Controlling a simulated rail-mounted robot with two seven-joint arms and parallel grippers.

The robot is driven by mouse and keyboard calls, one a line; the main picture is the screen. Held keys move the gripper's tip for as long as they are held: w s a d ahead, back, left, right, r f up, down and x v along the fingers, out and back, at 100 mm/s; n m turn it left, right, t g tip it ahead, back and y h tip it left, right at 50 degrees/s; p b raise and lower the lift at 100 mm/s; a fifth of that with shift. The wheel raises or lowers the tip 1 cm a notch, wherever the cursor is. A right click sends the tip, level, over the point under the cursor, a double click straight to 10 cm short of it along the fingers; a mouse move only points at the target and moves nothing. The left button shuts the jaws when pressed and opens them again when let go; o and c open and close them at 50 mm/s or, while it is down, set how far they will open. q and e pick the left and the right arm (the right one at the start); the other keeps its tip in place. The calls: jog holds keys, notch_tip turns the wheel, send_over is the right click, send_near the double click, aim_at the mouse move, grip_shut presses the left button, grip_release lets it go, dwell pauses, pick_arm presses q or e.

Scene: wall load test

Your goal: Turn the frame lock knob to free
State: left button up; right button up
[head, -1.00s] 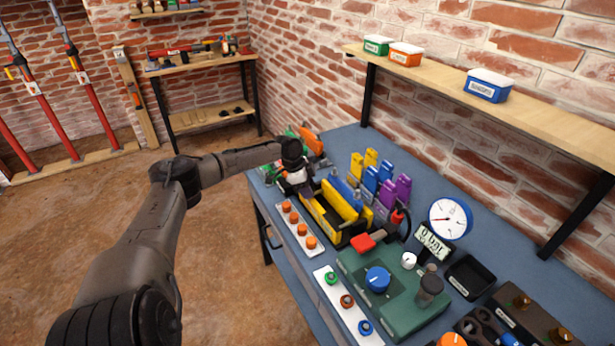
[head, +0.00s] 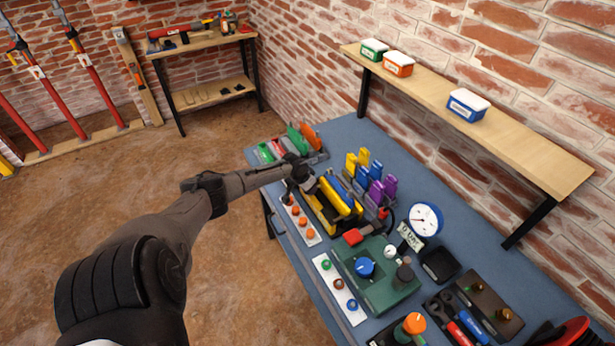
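Several knobs show on the blue workbench (head: 345,132), and I cannot tell which one is the frame lock knob. A large blue knob (head: 365,268) sits on a green box (head: 385,292). An orange knob (head: 413,322) stands on a dark base at the bottom edge. My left gripper (head: 303,183) is over the bench's left side, by the yellow and black holder (head: 330,212) and above the strip of orange knobs (head: 299,222). It is small and dark, and its fingers are not clear. It is well away from the blue knob. My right gripper is out of view.
A round gauge (head: 426,219), a black tray (head: 440,264) and pliers (head: 463,318) lie to the right. Yellow, blue and purple blocks (head: 372,180) stand behind the holder. A wooden shelf (head: 510,150) with tubs overhangs the back.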

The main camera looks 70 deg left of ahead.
pick_arm(q)
jog(key=n+p, duration=0.2)
jog(key=n+y+p, duration=0.1)
jog(key=shift+w+d+r+g+p, duration=0.1)
jog(key=shift+r+g+p, duration=0.15)
jog(key=shift+g+p, duration=0.05)
jog(key=shift+f+n+y+p, duration=0.1)
jog(key=shift+n+y+p, duration=0.2)
jog(key=shift+n+p, duration=0.65)
jog(key=shift+n+g, duration=0.3)
jog(key=shift+n, duration=0.25)
jog(key=shift+f+y, duration=0.1)
jog(key=shift+y, duration=0.2)
jog(key=o, duration=0.9)
